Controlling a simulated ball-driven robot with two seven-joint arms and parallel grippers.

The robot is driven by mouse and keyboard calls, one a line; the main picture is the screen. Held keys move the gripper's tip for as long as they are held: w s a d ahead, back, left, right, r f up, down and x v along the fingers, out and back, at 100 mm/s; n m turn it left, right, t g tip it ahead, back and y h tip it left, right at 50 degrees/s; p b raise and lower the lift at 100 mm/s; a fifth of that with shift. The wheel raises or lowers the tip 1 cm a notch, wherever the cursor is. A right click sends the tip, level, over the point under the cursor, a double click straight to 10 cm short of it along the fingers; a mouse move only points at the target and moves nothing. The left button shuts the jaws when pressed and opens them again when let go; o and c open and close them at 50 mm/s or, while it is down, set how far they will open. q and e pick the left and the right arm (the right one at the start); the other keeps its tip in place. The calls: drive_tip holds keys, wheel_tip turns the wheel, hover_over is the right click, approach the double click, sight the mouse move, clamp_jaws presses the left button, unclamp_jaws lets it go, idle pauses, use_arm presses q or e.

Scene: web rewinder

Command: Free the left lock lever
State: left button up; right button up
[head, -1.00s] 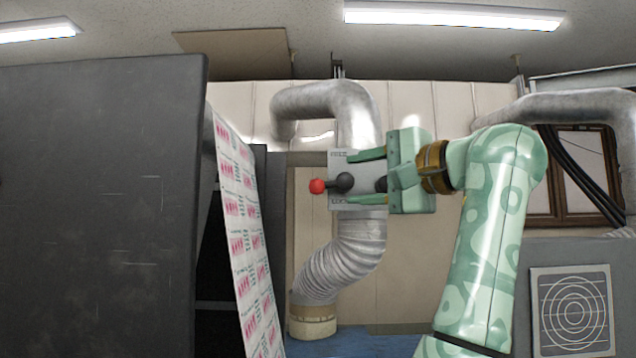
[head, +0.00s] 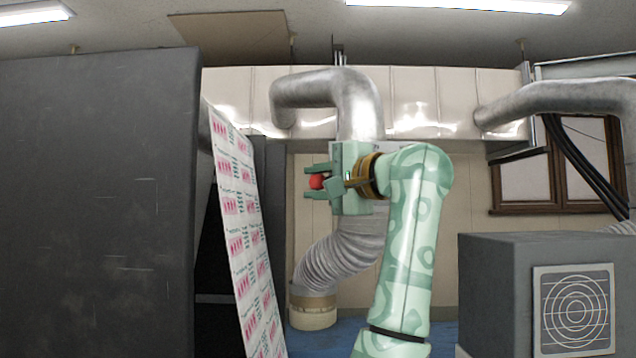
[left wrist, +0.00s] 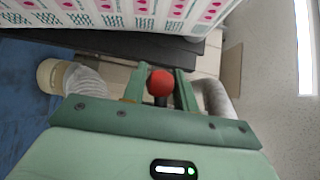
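The lock lever's red ball knob (head: 317,181) shows at the middle of the head view, left of my gripper's body. My left gripper (head: 318,183) is around the knob, one finger above it and one below. In the left wrist view the red knob (left wrist: 160,83) sits between the two fingers with small gaps at its sides, so the gripper looks open. The lever's dark arm is mostly hidden by the gripper. The grey lever plate (head: 338,147) behind is mostly covered. My right gripper is not in view.
A large dark panel (head: 95,200) fills the left, with a printed web (head: 240,225) slanting down beside it. A silver duct (head: 355,105) runs behind the lever. A grey box with a circular grille (head: 574,309) stands at the lower right.

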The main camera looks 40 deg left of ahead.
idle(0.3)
